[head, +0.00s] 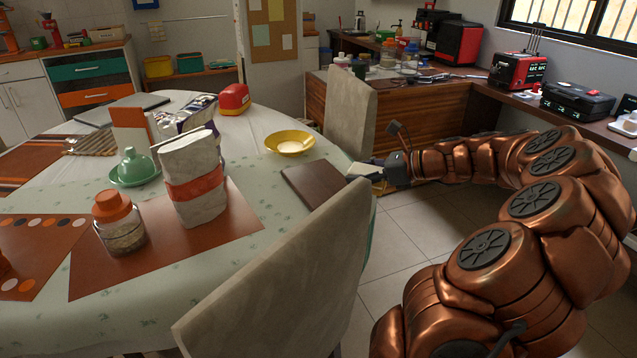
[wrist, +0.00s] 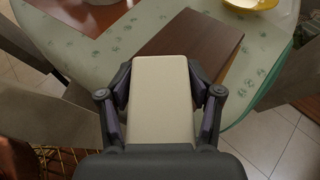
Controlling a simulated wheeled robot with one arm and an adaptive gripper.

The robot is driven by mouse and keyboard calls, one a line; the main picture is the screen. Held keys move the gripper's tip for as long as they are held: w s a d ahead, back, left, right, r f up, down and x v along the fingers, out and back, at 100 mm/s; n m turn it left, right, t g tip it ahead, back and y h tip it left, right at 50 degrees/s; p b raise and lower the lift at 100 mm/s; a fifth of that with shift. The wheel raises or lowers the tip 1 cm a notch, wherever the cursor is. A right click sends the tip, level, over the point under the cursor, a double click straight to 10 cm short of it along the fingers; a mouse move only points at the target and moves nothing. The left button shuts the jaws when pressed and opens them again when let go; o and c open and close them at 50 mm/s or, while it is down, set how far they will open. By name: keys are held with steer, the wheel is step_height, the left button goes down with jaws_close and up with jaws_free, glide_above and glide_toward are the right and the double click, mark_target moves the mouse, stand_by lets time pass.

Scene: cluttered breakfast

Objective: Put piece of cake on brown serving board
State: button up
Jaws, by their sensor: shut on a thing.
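My gripper (wrist: 160,95) is shut on a pale cream block, the piece of cake (wrist: 160,108), with a finger on each side. In the head view, the cake (head: 363,170) shows as a small pale end at my gripper (head: 372,172), just right of the brown serving board. The board (head: 312,184) lies flat and bare near the table's right edge. In the wrist view, the board (wrist: 208,48) is beyond the cake, whose far end overlaps its near part in the picture. The height of the cake above the table is hard to tell.
A yellow bowl (head: 290,142) stands behind the board. A paper bag (head: 192,180), an orange-lidded jar (head: 118,222) and a green dish (head: 136,170) stand to the left. Chairs (head: 285,270) (head: 350,112) stand close to the table's near and far right sides.

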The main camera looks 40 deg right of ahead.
steer(key=b, duration=0.1)
glide_above(313, 179)
steer(key=shift+s+f, duration=0.15)
steer(key=shift+f, duration=0.55)
steer(key=shift+w+f+b, duration=0.15)
steer(key=shift+f+b, duration=0.1)
steer(key=shift+f, duration=0.65)
steer(key=shift+w+f+b, duration=0.15)
steer(key=shift+f+b, duration=0.05)
steer(key=shift+f, duration=0.7)
steer(key=o, duration=1.2)
steer(key=shift+f, duration=0.1)
steer(key=shift+o, duration=0.2)
steer(key=shift+s, duration=0.1)
steer(key=p+v, duration=0.1)
steer(key=v, duration=1.1)
